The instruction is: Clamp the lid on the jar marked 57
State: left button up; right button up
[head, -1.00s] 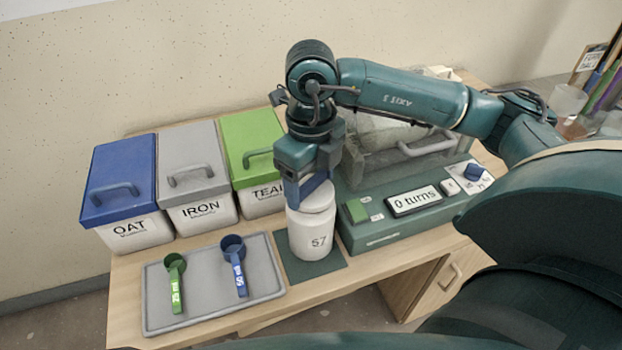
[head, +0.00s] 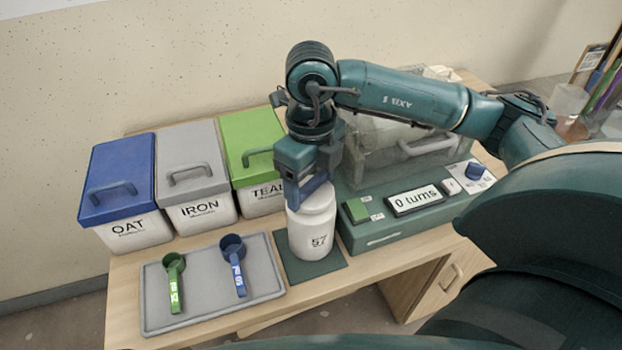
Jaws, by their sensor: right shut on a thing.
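The white jar (head: 313,238) marked 57 stands upright on a dark green mat (head: 327,270) at the front middle of the table. Its white lid (head: 316,201) sits on top of the jar. My right gripper (head: 307,192) points down at the jar's top and is shut on the lid; its fingers partly hide the lid's rear left side. Whether the lid is clamped cannot be told. My left gripper is not in view.
A grey tray (head: 206,312) with a green scoop (head: 174,280) and a blue scoop (head: 236,264) lies left of the jar. Bins OAT (head: 120,180), IRON (head: 190,165) and TEAL (head: 250,143) stand behind. A green machine (head: 385,232) reading "0 turns" stands right.

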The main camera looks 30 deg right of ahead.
jog(key=shift+f, duration=0.2)
jog(key=m, duration=0.4)
dwell(0.3)
jog(key=shift+m, duration=0.3)
jog(key=shift+m, duration=1.9)
jog(key=shift+m, duration=1)
jog(key=shift+f+m, duration=0.15)
jog(key=shift+m, duration=0.95)
